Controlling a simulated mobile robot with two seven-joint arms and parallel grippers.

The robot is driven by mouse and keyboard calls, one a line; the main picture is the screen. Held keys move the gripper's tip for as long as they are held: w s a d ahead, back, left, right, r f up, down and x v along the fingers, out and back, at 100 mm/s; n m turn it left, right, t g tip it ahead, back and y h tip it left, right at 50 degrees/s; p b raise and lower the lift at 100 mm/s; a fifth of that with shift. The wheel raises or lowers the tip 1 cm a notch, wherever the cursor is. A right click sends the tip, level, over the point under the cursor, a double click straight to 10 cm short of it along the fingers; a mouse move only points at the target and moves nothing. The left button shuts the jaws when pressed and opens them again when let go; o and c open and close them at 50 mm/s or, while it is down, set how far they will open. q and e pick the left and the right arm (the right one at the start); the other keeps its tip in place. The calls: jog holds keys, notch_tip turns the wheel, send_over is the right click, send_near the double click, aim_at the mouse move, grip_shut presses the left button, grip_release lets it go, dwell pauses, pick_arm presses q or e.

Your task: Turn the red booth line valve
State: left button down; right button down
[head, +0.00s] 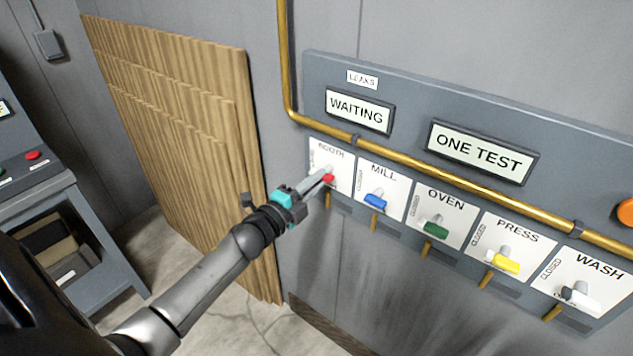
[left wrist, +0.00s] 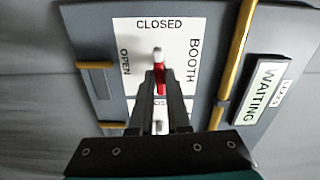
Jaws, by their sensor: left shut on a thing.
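The red booth valve (head: 328,178) sits on the white BOOTH plate at the left end of the wall panel. In the left wrist view the red handle (left wrist: 159,77) shows between my fingertips, in line with the fingers, below the word CLOSED; OPEN is printed on the plate's left side. My left gripper (head: 323,176) reaches in from the left and is shut on the red handle. The fingers hide part of the handle and of the plate. My right gripper is not in view.
Blue mill (head: 375,202), green oven (head: 435,230), yellow press (head: 505,263) and white wash (head: 582,298) valves line the panel to the right. A brass pipe (head: 440,168) runs above them. Signs read WAITING (head: 359,110) and ONE TEST (head: 482,152). Wooden boards (head: 190,150) lean at left.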

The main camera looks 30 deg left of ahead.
pick_arm(q)
jog(key=shift+m, duration=0.6)
jog(key=c, duration=0.9)
grip_release()
jog(key=s, duration=1)
jog(key=s+a, duration=0.1)
jog(key=s, duration=0.4)
jog(key=shift+s+a, duration=0.1)
